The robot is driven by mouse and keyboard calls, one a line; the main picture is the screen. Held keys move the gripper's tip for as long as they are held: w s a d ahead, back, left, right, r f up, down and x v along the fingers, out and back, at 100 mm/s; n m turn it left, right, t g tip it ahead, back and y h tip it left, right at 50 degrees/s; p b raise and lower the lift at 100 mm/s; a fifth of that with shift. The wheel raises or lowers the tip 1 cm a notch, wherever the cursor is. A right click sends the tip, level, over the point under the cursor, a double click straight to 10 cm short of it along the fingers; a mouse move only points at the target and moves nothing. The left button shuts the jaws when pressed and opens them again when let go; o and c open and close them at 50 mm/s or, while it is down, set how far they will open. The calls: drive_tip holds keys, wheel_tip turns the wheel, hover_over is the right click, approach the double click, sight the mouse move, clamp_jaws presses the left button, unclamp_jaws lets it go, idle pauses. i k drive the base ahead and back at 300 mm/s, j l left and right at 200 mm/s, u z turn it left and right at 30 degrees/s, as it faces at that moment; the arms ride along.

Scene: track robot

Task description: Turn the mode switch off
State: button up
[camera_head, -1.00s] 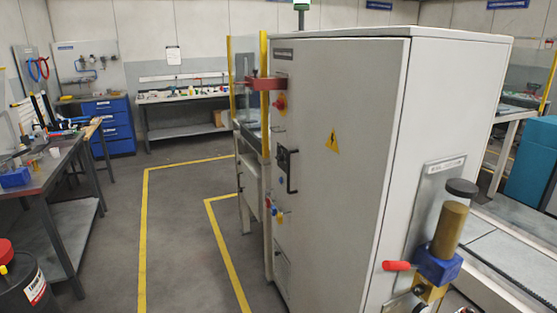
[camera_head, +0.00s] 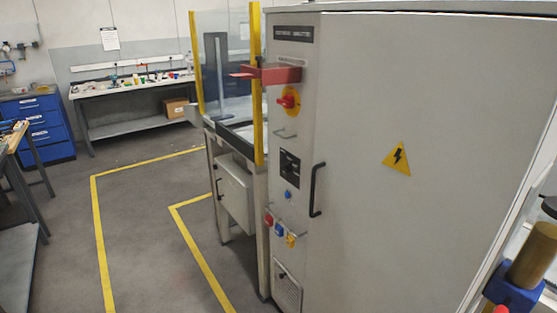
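A tall grey electrical cabinet (camera_head: 420,190) fills the right half of the view. Its narrow control strip holds a red rotary switch on a yellow plate (camera_head: 289,101), a dark panel (camera_head: 290,169), a small blue knob (camera_head: 288,195) and a row of small red, blue and yellow parts (camera_head: 279,229). A lower plate has a small dark knob (camera_head: 284,275). I cannot read the labels, so I cannot tell which one is the mode switch. My gripper is not in view.
A red bracket (camera_head: 270,74) juts left from the cabinet above the rotary switch. A black door handle (camera_head: 316,190) stands out beside the strip. A guarded machine with yellow posts (camera_head: 257,85) adjoins the cabinet. Floor (camera_head: 150,240) is open at left. A blue-and-brass fitting (camera_head: 530,255) is at lower right.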

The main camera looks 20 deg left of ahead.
sight(287, 169)
drive_tip(key=i+j+z, duration=0.25)
drive_tip(key=j, duration=0.85)
drive_tip(key=i+j+z, duration=0.2)
drive_tip(key=j, duration=0.9)
drive_tip(key=j+z, duration=0.25)
drive_tip(key=j, duration=0.85)
